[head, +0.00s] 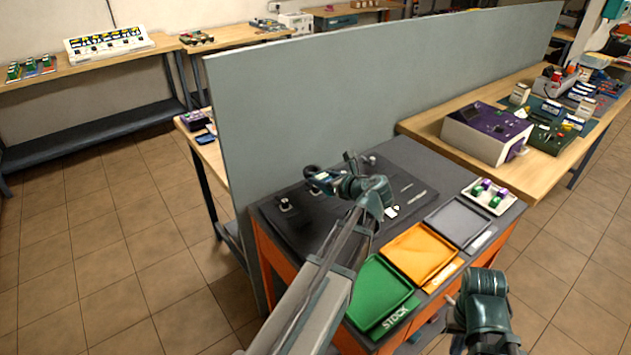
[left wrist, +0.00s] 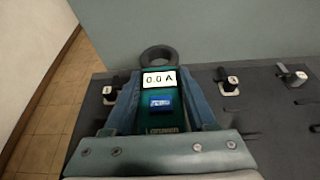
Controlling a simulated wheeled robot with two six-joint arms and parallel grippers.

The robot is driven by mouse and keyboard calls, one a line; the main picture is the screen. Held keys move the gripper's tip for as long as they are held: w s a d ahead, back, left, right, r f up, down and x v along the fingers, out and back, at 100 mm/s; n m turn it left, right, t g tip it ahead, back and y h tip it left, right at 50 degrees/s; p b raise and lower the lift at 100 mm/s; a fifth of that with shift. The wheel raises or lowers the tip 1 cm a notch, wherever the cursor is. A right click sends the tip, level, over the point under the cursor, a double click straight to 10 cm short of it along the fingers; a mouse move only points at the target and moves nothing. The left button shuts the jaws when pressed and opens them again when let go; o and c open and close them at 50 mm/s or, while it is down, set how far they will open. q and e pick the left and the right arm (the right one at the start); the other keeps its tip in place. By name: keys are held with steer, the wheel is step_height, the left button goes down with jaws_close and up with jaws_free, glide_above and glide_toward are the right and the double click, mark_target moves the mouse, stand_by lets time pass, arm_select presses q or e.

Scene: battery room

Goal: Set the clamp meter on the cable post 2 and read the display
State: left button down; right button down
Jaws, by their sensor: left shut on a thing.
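The clamp meter (left wrist: 160,112) is a green body with a black ring jaw (left wrist: 158,56) at its far end. Its lit display (left wrist: 159,80) reads 0.0 A. My left gripper (left wrist: 162,110) is shut on its body. In the head view the ring (head: 311,171) sticks out to the left of my left gripper (head: 345,184), over the black board.
The black board (head: 395,172) lies on an orange-sided bench against a grey partition (head: 330,100). Green (head: 382,292), orange (head: 420,252) and grey (head: 458,220) trays sit in front. A white tray (head: 476,194) with small coloured blocks stands at the bench's right corner.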

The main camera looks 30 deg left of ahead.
arm_select(q)
steer(key=shift+w+d+r, duration=0.3)
steer(key=shift+w+r, duration=0.15)
steer(key=shift+w, duration=0.25)
steer(key=shift+s+f, duration=0.15)
steer(key=shift+f, duration=0.2)
step_height(320, 180, down, 5)
steer(key=b, duration=0.6)
steer(key=shift+f, duration=0.2)
steer(key=shift+f+b, duration=0.5)
steer(key=shift+f, duration=0.05)
steer(key=shift+c, duration=2.4)
jaws_free()
steer(key=shift+p+v, duration=2.15)
steer(key=shift+v, duration=3.35)
